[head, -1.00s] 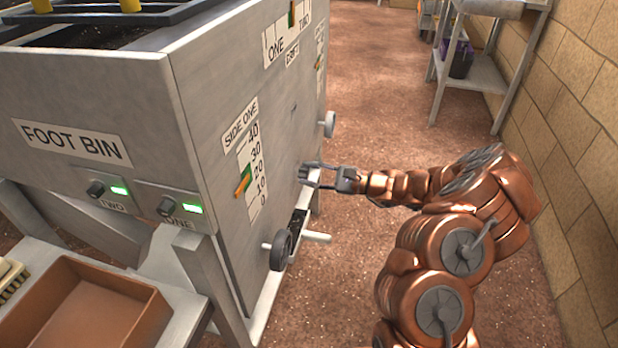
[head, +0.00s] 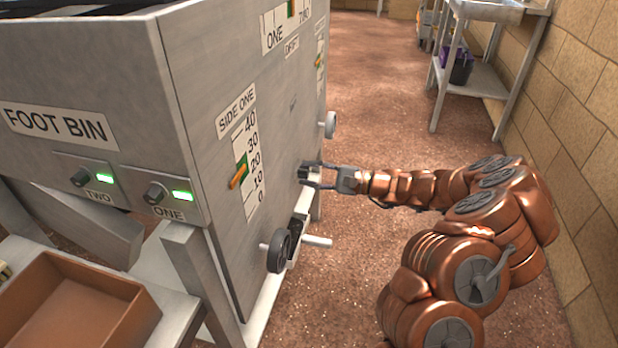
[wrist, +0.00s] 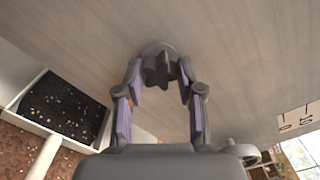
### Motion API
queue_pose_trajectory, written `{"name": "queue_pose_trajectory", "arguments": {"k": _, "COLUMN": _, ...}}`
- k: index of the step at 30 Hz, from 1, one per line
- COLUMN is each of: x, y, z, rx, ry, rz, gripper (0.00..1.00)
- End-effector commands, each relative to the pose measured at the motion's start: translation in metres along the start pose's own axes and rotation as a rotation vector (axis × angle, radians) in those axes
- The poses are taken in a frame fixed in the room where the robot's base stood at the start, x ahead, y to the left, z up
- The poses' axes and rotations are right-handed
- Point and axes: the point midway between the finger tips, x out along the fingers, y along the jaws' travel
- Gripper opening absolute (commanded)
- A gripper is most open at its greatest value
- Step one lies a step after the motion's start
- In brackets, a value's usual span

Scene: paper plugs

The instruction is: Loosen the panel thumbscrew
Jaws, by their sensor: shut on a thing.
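The thumbscrew (wrist: 158,66) is a dark, star-shaped knob on a round base against the grey metal panel (wrist: 235,60). In the wrist view my gripper (wrist: 161,76) has its two fingers on either side of the knob, shut on it. In the head view my gripper (head: 307,174) reaches from the right to the side panel (head: 215,75) of the foot bin. There the fingers mostly hide the thumbscrew, and only a dark bit shows between them.
A black handwheel (head: 279,251) sticks out low on the panel, with a pale bar beside it. Another wheel (head: 330,125) is farther along. A side-one scale (head: 246,165) has an orange pointer. A brown tray (head: 75,305) is at lower left.

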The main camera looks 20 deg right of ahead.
Motion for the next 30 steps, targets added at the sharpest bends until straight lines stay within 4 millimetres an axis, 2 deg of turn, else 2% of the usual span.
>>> {"name": "queue_pose_trajectory", "arguments": {"k": 30, "x": 0.0001, "y": 0.0016, "z": -0.0009, "rx": -0.251, "ry": -0.001, "rz": 0.000, "gripper": 0.01}}
